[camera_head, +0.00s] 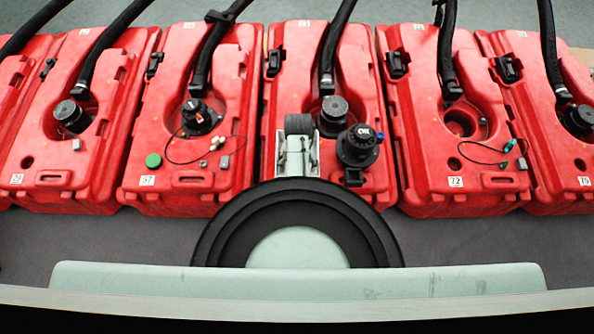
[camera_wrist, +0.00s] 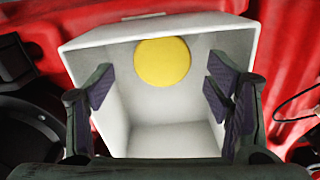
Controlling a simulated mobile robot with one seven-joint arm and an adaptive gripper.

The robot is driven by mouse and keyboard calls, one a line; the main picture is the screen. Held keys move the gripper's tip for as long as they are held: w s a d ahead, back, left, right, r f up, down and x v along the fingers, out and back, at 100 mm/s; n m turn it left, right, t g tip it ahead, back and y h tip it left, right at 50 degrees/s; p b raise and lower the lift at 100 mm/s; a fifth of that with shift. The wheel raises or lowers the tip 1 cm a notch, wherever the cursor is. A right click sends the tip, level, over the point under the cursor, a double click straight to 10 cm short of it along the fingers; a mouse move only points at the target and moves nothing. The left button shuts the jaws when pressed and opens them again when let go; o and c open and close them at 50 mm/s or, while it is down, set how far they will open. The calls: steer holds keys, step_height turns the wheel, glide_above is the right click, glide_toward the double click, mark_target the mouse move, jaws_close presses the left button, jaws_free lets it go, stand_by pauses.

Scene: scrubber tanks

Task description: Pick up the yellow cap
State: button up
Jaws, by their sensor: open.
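The yellow cap (camera_wrist: 162,62) is a flat round disc inside a pale, open box (camera_wrist: 96,42) in the wrist view. It lies near the far wall of the box, a little above the picture centre. My gripper (camera_wrist: 160,85) is open, with its dark padded fingers spread left and right over the box. The cap shows between and beyond the fingers, and nothing is held. I cannot make out the yellow cap in the head view.
Several red tanks (camera_head: 195,100) stand in a row with black hoses (camera_head: 335,40) above them. A green cap (camera_head: 153,160) lies on one tank. Red surface (camera_wrist: 265,40) and dark round parts surround the box. Grey floor (camera_head: 90,238) lies in front.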

steer(key=shift+s+a+f, duration=0.1)
steer(key=shift+f, duration=0.9)
steer(key=shift+s+a+f, duration=0.1)
steer(key=shift+f, duration=0.85)
steer(key=shift+c, duration=0.3)
steer(key=c, duration=1)
